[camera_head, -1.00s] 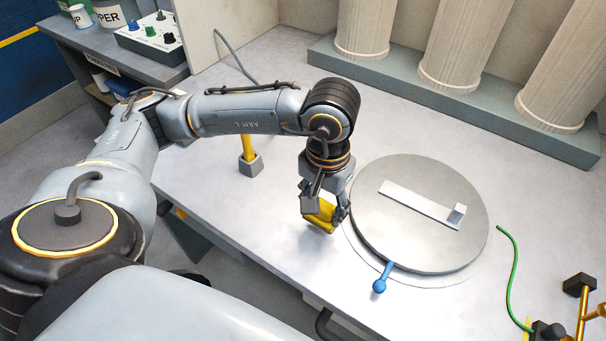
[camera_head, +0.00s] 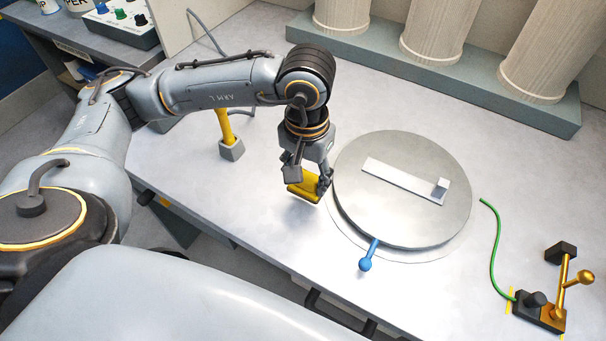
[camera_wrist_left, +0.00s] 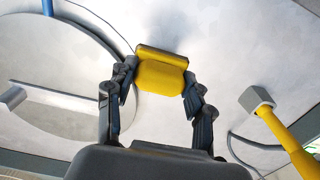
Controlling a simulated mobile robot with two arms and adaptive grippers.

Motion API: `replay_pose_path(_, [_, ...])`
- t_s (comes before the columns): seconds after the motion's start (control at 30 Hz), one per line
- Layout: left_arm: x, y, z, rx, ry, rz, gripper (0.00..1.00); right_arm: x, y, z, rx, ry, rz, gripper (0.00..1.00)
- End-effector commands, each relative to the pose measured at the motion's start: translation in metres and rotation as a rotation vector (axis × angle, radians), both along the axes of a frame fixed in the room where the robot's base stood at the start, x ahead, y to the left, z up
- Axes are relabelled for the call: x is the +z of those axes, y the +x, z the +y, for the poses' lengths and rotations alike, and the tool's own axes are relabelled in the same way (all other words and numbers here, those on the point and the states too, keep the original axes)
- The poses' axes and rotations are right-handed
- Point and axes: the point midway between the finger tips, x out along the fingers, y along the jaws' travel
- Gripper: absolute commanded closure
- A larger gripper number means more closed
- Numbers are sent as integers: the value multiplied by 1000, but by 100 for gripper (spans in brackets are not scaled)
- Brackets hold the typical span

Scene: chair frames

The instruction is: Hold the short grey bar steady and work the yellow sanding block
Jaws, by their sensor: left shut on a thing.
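My left gripper (camera_head: 308,184) is shut on the yellow sanding block (camera_head: 302,191). It holds the block over the worktop, just left of the round grey turntable (camera_head: 360,222). In the left wrist view the block (camera_wrist_left: 160,77) sits between the two fingertips, and its far edge is a darker yellow. A light grey bar (camera_head: 395,178) lies on the turntable, with a small upright block at its right end. The sanding block is apart from the bar. The bar also shows in the left wrist view (camera_wrist_left: 65,101), at the left. My right gripper is not in view.
A blue ball-ended handle (camera_head: 366,263) sticks out from the turntable's front. A yellow-handled tool stands in a grey holder (camera_head: 231,149) to the left. A green cord (camera_head: 494,245) and a brass-and-black clamp (camera_head: 562,287) are at right. Columns stand on a ledge behind.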

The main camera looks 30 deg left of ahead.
Motion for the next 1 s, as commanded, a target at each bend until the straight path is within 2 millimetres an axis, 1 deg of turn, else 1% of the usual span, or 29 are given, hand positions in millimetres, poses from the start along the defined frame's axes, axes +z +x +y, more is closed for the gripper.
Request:
replay_pose_path(0.17, [15, 38, -31, 0, -20, 2, 73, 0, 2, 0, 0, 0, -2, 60])
replay_pose_path(0.3, [35, 76, -67, -3, -24, 8, 73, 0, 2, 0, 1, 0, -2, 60])
replay_pose_path(0.4, [52, 98, -91, -4, -20, 7, 73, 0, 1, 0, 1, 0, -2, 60])
replay_pose_path(0.5, [67, 114, -112, -5, -13, 5, 73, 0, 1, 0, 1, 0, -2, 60])
replay_pose_path(0.6, [78, 125, -126, -4, -4, 0, 73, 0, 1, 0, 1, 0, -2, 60])
replay_pose_path(0.73, [86, 132, -137, -2, 2, -3, 73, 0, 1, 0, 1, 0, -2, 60])
replay_pose_path(0.87, [85, 133, -142, -2, 4, -2, 73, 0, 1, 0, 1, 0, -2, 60])
replay_pose_path(1.0, [76, 133, -148, -3, 4, -1, 73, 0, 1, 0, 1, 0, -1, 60])
